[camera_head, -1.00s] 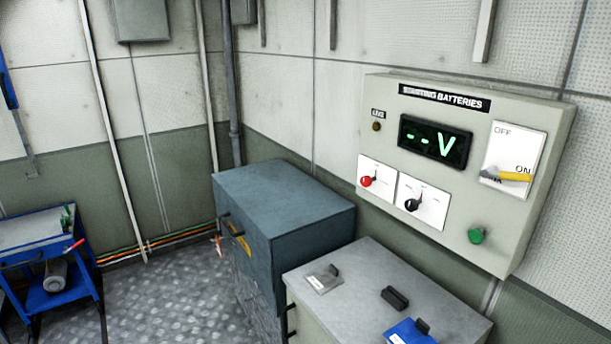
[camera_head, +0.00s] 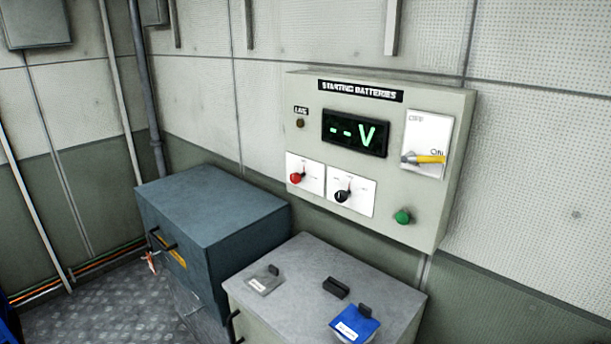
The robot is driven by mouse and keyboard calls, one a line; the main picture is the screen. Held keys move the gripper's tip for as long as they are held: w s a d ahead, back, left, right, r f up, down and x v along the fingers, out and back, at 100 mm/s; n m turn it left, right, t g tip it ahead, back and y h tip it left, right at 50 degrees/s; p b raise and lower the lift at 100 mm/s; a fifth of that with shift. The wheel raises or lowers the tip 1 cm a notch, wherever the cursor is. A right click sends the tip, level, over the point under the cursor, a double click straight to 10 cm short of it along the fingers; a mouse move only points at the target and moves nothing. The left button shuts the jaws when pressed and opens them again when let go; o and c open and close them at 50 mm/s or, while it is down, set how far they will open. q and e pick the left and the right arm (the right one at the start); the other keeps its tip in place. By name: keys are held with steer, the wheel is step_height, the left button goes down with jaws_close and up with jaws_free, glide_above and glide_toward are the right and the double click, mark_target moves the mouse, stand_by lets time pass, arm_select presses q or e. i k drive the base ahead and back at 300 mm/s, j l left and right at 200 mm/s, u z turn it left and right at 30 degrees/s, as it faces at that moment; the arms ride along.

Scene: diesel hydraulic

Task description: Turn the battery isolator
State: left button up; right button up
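The STARTING BATTERIES panel (camera_head: 415,215) is a beige box on the wall, right of the middle of the head view. At its upper right is a white plate (camera_head: 433,130) marked OFF above and ON below. A yellow-handled lever (camera_head: 430,159) lies level across that plate, its yellow end to the right beside the ON mark. The panel's display (camera_head: 355,133) shows green "--V". Below it are a red knob (camera_head: 296,178) and a black knob (camera_head: 342,196) on white plates, and a green button (camera_head: 403,217). Neither of my grippers is in view.
A grey-topped cabinet (camera_head: 290,261) stands below the panel, bearing a grey item (camera_head: 262,284), a black block (camera_head: 336,287) and a blue item (camera_head: 354,325). A dark blue-grey box (camera_head: 212,196) stands left of it. Bare metal floor (camera_head: 105,306) shows at the lower left.

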mark_target(295, 177)
steer(key=i+j+z, duration=0.15)
steer(key=i+z, duration=0.15)
steer(key=i, duration=0.6)
